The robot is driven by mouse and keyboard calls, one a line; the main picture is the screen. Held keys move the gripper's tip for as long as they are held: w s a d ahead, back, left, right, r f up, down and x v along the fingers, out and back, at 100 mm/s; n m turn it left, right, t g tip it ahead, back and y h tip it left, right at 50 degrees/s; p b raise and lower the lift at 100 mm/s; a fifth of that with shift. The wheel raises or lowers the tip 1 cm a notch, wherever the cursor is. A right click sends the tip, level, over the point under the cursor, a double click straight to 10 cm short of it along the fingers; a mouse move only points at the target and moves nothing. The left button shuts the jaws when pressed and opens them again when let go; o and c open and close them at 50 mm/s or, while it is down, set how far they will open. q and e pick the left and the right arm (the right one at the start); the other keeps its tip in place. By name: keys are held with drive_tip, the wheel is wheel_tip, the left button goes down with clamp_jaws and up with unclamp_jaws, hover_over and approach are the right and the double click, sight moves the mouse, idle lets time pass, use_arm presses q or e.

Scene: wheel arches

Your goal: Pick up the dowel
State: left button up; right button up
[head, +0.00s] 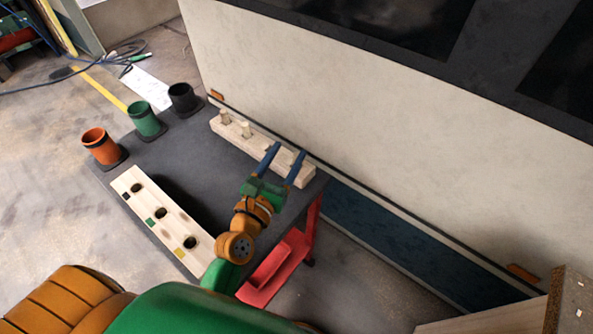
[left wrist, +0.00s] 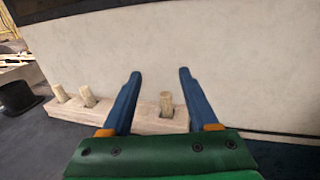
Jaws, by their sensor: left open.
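A pale wooden rack (head: 232,134) stands at the back of the dark table, along the white wall. Two dowels, one at the left end (head: 224,117) and one beside it (head: 245,129), stand upright in it. My left gripper (head: 287,150) is open over the rack's right part, with its blue fingers apart. In the left wrist view, a third dowel (left wrist: 167,103) stands in the rack between the two fingers, nearer the right one, with no visible contact. In the head view I cannot make this dowel out. My right gripper is not in view.
A pale board (head: 150,207) with three dark holes and coloured squares lies on the near part of the table (head: 180,155). An orange cup (head: 101,146), a green cup (head: 146,119) and a black cup (head: 184,98) stand along the left edge. The white wall (head: 330,90) rises close behind the rack.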

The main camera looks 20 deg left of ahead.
use_arm(q)
drive_tip(key=f+b, duration=0.2)
drive_tip(key=f, duration=0.1)
drive_tip(key=f+b, duration=0.1)
drive_tip(key=f, duration=0.1)
drive_tip(key=shift+w, duration=0.4)
drive_tip(key=w, duration=0.4)
drive_tip(key=w+d, duration=0.1)
drive_tip(key=w, duration=0.2)
drive_tip(key=shift+d+f, duration=0.1)
drive_tip(key=shift+s, duration=0.1)
drive_tip(key=shift+c, duration=0.9)
clamp_jaws()
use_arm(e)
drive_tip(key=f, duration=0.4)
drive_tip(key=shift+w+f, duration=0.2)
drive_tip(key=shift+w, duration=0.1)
